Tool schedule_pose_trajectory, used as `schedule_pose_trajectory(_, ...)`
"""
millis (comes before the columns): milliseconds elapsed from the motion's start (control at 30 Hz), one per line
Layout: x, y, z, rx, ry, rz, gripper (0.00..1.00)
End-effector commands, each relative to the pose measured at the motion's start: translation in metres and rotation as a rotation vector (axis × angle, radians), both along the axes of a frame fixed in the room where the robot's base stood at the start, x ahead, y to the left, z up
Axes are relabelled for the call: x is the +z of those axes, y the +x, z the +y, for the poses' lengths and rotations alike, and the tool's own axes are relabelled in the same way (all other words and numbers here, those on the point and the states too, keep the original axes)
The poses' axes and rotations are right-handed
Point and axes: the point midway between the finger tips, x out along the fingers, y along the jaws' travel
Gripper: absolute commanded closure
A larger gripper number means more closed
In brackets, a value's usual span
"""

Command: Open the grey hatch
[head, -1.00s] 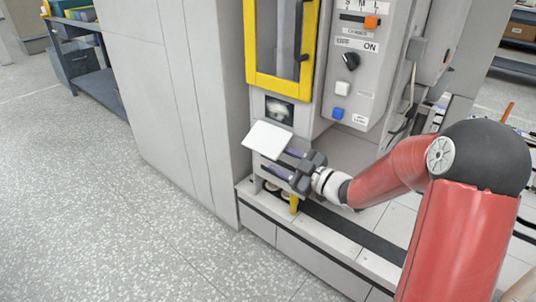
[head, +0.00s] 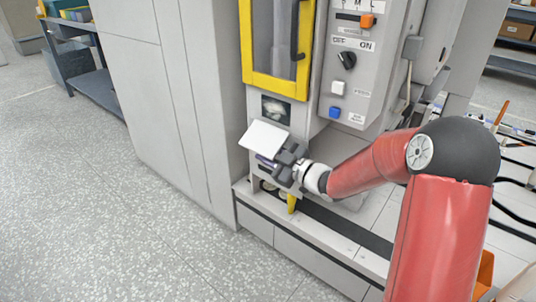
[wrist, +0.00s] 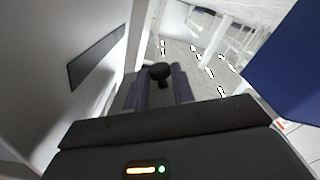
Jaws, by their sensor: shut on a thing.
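A light grey tilted plate (head: 263,139) juts from the front of the machine, below a small dark window. It may be the grey hatch; I cannot tell for certain. My gripper (head: 268,163) is at the machine front, just below and right of this plate. In the wrist view my gripper (wrist: 162,82) has its two purplish fingers close together on either side of a dark round knob (wrist: 160,71). It is shut on the knob. In the head view the plate and fingers hide the knob, so its mounting is unclear.
The yellow-framed door (head: 278,82) is above. A control panel (head: 350,75) with knobs and buttons is to its right. A low ledge (head: 310,230) runs below my gripper, with a yellow post (head: 291,203) on it. Open floor (head: 120,210) lies left.

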Motion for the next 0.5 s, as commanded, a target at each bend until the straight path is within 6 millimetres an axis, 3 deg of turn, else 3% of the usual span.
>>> schedule_pose_trajectory(267, 0.005, -0.002, 0.001, 0.001, 0.023, 0.030, 1.00)
schedule_pose_trajectory(500, 0.024, -0.012, 0.009, 0.001, 0.181, 0.235, 1.00)
